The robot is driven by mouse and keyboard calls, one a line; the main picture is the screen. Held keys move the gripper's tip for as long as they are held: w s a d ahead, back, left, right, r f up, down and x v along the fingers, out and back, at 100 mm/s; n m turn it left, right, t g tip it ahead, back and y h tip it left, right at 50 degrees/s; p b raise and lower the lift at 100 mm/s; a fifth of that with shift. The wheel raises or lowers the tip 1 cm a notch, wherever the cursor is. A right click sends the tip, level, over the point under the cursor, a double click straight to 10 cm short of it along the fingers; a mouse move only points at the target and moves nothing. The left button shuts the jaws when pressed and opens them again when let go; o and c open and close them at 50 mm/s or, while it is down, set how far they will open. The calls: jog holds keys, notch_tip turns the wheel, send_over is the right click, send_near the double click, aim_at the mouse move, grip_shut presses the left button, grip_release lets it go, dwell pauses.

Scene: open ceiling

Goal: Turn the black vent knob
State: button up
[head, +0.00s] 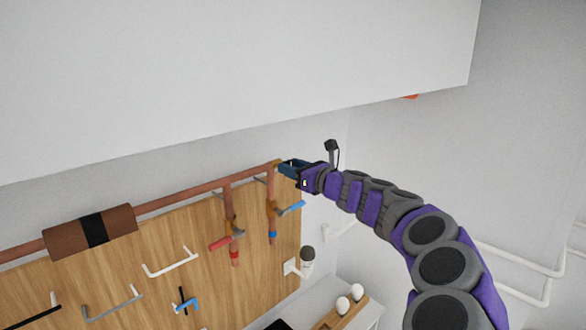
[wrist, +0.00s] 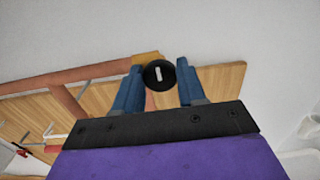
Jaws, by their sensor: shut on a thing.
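The black vent knob (wrist: 159,74) is round with a white bar mark, which stands nearly upright with a slight tilt. It sits at the end of the copper pipe (head: 203,187), by a brass-coloured fitting (wrist: 147,57). My gripper (wrist: 160,66) has its two blue fingers on either side of the knob and is shut on it. In the head view my gripper (head: 284,166) is at the right end of the pipe, and the fingers hide the knob there.
A large white overhang (head: 220,80) is above. White pipes (head: 520,260) run along the right wall. A shelf with white round items (head: 343,304) is below.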

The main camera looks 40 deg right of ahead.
jog(key=n+b, duration=0.6)
jog(key=n, duration=0.2)
jog(key=f+n+b, duration=0.1)
jog(key=n+b, duration=0.6)
jog(key=n, duration=0.1)
jog(key=n+b, duration=0.6)
jog(key=n, duration=0.1)
jog(key=shift+a+f+n+b, duration=0.15)
jog(key=shift+n+b, duration=0.2)
jog(key=shift+n, duration=0.05)
jog(key=n+b, duration=0.1)
jog(key=n, duration=0.3)
jog(key=shift+n+b, duration=0.4)
jog(key=shift+n, duration=0.5)
jog(key=shift+r, duration=0.25)
